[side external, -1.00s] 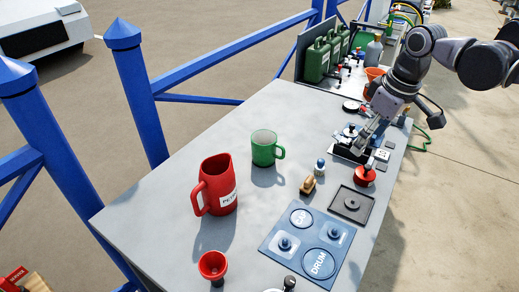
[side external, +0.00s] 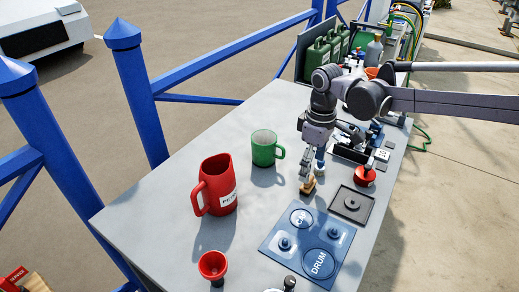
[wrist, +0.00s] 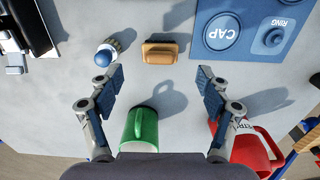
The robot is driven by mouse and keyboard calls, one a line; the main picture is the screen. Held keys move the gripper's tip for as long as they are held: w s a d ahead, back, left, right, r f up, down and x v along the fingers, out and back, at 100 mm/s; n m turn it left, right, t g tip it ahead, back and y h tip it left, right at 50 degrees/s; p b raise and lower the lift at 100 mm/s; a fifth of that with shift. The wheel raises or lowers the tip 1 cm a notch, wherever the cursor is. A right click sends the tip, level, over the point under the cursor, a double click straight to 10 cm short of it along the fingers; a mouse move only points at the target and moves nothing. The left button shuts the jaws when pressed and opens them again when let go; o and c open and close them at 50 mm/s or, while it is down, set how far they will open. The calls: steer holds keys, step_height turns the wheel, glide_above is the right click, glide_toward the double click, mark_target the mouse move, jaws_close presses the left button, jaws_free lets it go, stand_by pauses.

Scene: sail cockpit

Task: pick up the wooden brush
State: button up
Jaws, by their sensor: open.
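The wooden brush (side external: 308,186) is a small tan block with dark bristles on the grey table, and my gripper (side external: 306,172) is right over it. In the wrist view the brush (wrist: 160,53) lies flat at upper middle, seen from above, apart from both fingers. My gripper (wrist: 161,88) is open and empty there, its two fingers spread wide below and to either side of the brush.
A small blue-and-white bottle (wrist: 109,52) stands close to the brush. A green mug (side external: 264,150) and a red jug (side external: 216,186) stand to the left. A blue CAP and DRUM mat (side external: 291,263), a dark square tray (side external: 340,211) and a red knob (side external: 363,176) are near.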

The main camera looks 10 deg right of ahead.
steer(key=shift+a+f, duration=0.1)
steer(key=shift+f, duration=2.8)
steer(key=shift+c, duration=0.4)
steer(key=c, duration=1.2)
